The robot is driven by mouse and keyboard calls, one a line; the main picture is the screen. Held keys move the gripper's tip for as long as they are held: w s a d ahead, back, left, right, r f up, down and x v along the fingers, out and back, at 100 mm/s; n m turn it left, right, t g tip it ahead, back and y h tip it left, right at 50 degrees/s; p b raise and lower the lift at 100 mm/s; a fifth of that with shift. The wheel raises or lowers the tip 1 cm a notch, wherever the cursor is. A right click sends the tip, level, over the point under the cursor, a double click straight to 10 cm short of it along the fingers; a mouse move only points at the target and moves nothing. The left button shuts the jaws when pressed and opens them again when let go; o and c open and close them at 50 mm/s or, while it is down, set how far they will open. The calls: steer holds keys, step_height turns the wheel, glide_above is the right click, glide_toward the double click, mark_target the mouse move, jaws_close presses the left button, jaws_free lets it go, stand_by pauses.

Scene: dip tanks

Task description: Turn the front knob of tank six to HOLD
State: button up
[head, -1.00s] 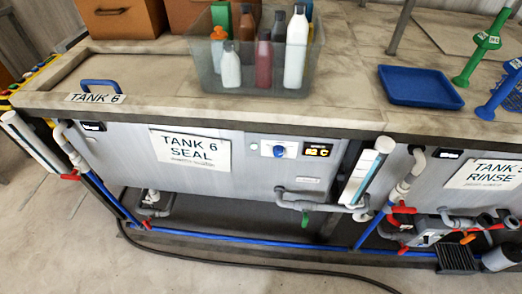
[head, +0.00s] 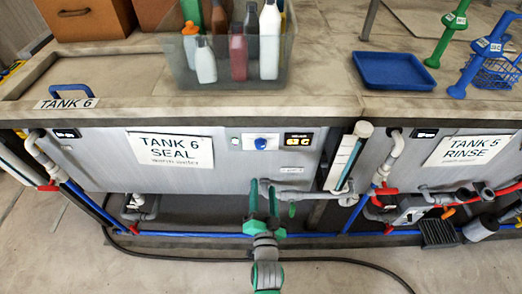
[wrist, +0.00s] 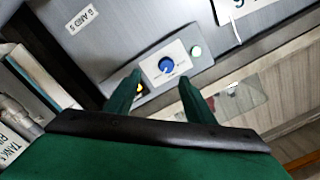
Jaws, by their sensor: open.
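The blue front knob (head: 260,143) of tank six sits on a white plate on the grey front panel, right of the "TANK 6 SEAL" sign (head: 171,150). In the wrist view the knob (wrist: 166,65) shows between and beyond my fingertips, with small marks around it that are too small to read. I cannot tell its setting. My gripper (head: 263,183) is open and empty, below and in front of the knob in the head view. Its green fingers also show in the wrist view (wrist: 160,77), apart from the knob.
A green light (wrist: 196,51) and an amber display (head: 298,139) flank the knob. Grey pipes (head: 305,194) run below the panel, and a sight tube (head: 348,155) stands to the right. A bin of bottles (head: 180,72) stands on the worktop above.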

glide_toward(261, 147)
steer(key=shift+m, duration=0.4)
steer(key=w, duration=0.8)
steer(key=shift+w+a+f, duration=0.15)
steer(key=shift+w, duration=0.15)
steer(key=c, duration=1.1)
steer(key=shift+o, duration=0.2)
